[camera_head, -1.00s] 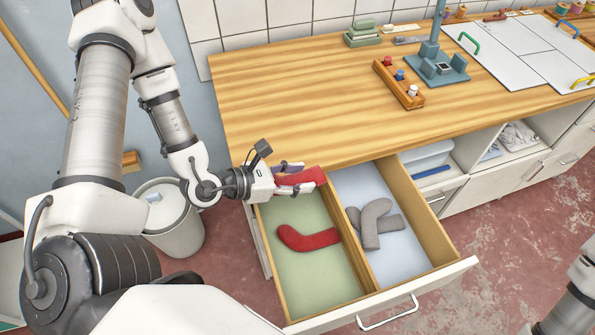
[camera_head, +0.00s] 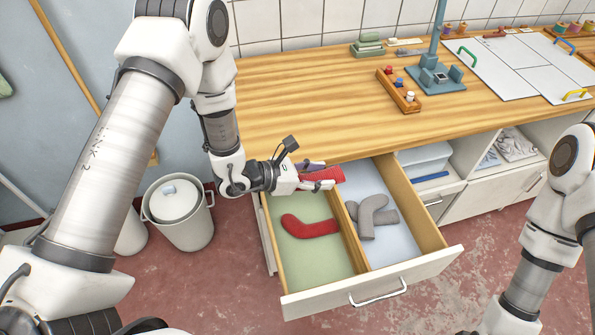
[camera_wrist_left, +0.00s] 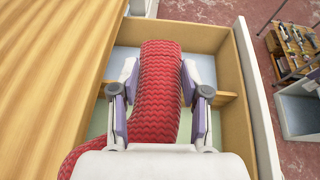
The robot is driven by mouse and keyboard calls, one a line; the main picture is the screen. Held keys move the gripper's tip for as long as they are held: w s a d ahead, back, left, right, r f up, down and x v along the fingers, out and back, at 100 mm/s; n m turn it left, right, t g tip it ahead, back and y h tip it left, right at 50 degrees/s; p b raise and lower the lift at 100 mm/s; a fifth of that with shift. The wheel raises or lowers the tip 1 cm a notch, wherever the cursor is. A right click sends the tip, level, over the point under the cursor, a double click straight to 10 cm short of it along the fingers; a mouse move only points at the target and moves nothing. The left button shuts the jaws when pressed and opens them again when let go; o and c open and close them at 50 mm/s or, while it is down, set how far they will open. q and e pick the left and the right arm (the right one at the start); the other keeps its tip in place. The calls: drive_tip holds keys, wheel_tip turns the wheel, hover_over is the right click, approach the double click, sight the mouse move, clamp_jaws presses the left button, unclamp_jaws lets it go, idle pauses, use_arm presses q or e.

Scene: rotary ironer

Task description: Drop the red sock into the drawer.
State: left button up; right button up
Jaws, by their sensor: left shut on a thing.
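My left gripper (camera_head: 315,178) is shut on a red sock (camera_head: 329,175), above the back of the open drawer (camera_head: 375,285). In the left wrist view the same sock (camera_wrist_left: 160,85) lies between the two fingers. Below it are the drawer's wooden walls and pale floor. Another red sock (camera_head: 309,227) lies on the drawer's green left compartment floor. Grey socks (camera_head: 372,216) lie in the pale blue right compartment. My right arm shows at the right edge of the head view, but its gripper is out of view.
A wooden worktop (camera_head: 300,100) lies behind the drawer, with a small rack of spools (camera_head: 398,90) and a blue-grey stand (camera_head: 436,77) on it. A lidded bin (camera_head: 178,215) stands on the floor left of the drawer. A wooden divider splits the drawer.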

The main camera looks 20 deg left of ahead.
use_arm(q)
drive_tip(key=f+b, duration=0.1)
drive_tip(key=f, duration=0.2)
drive_tip(key=f+b, duration=0.1)
drive_tip(key=f, duration=0.1)
drive_tip(key=shift+w+a+f+b, duration=0.15)
drive_tip(key=shift+a+f+b, duration=0.05)
drive_tip(key=shift+f+b, duration=0.2)
drive_tip(key=o, duration=0.9)
drive_tip(key=shift+d+r, duration=0.1)
drive_tip(key=shift+c, duration=0.2)
drive_tip(key=v, duration=1.2)
drive_tip(key=shift+s, duration=0.2)
